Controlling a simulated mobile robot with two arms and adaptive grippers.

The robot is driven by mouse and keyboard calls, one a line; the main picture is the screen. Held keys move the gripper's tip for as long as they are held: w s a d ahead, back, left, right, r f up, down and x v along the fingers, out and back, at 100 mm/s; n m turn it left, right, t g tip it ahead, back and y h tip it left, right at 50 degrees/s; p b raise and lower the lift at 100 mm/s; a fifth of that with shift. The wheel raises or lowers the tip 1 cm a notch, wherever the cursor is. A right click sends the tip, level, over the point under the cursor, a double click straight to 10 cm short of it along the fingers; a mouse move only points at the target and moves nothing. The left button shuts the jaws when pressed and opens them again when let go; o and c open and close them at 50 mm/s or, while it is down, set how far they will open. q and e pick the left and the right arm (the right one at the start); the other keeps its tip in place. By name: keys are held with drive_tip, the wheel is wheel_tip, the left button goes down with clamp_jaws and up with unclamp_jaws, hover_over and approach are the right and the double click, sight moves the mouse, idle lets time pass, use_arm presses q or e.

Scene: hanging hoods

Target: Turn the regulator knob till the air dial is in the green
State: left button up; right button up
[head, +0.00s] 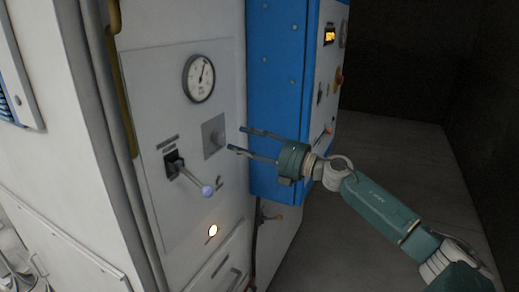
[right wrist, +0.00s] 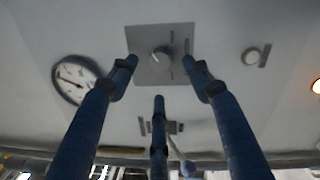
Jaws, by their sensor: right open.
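The air dial (head: 199,78) is a round white gauge with a black rim on the pale panel; it also shows in the right wrist view (right wrist: 75,79). Its needle shows, but I cannot make out a green band. Below and right of it is a grey square plate (head: 213,135). In the right wrist view the round grey regulator knob (right wrist: 161,60) sits on this plate. My right gripper (head: 237,139) is open and empty, its fingers pointing at the plate from the right. The fingertips look apart from the knob, with the knob between and beyond them. My left gripper is not in view.
A lever with a pale ball end (head: 207,190) sticks out below the plate. A lit round lamp (head: 213,230) is lower down. A blue cabinet (head: 277,90) stands right of the panel, behind my gripper. The dark floor (head: 385,170) at right is clear.

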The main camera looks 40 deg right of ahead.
drive_tip(key=v, duration=0.5)
drive_tip(key=shift+s, duration=0.1)
drive_tip(key=shift+f, duration=0.1)
idle(0.4)
